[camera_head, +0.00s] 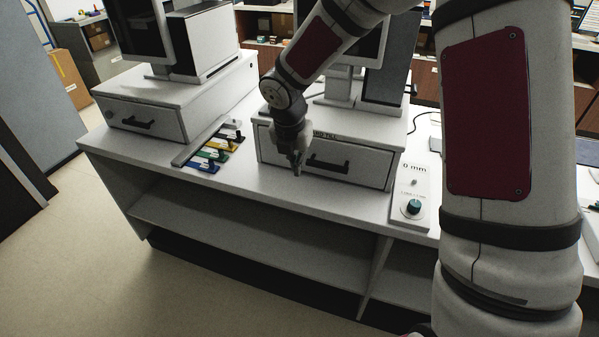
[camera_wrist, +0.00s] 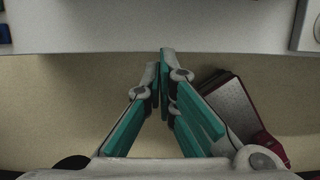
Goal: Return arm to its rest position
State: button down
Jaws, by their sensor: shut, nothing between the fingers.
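My gripper (camera_head: 298,170) hangs at the end of my arm in front of the middle till drawer (camera_head: 330,158), over the counter's front edge. In the wrist view, the teal-padded fingers of my gripper (camera_wrist: 164,55) meet at the tips with nothing between them. The drawer has a dark handle and looks closed; my arm hides part of its left side. In the wrist view, the pale counter (camera_wrist: 160,25) lies beyond the fingertips, with the floor below.
Another till drawer (camera_head: 140,122) stands at left. Several coloured levers (camera_head: 213,152) lie between the tills. A white panel with a teal knob (camera_head: 413,208) sits at right. Open shelves (camera_head: 235,232) are under the counter. The floor (camera_head: 110,240) at left is clear.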

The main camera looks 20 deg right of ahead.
jog(key=shift+v, duration=1.75)
jog(key=s+d+r+m+h, duration=0.1)
jog(key=s+d+r+m, duration=0.3)
jog(key=s+r+m, duration=0.95)
jog(key=s+r+m+t+y, duration=0.1)
jog(key=s+r+m+y, duration=0.1)
jog(key=s+m, duration=1.3)
jog(key=s, duration=0.2)
jog(key=shift+s+a+r+t+y, duration=0.2)
jog(key=shift+s+a+t+y, duration=0.1)
jog(key=shift+a+t+y, duration=0.1)
jog(key=shift+d, duration=0.1)
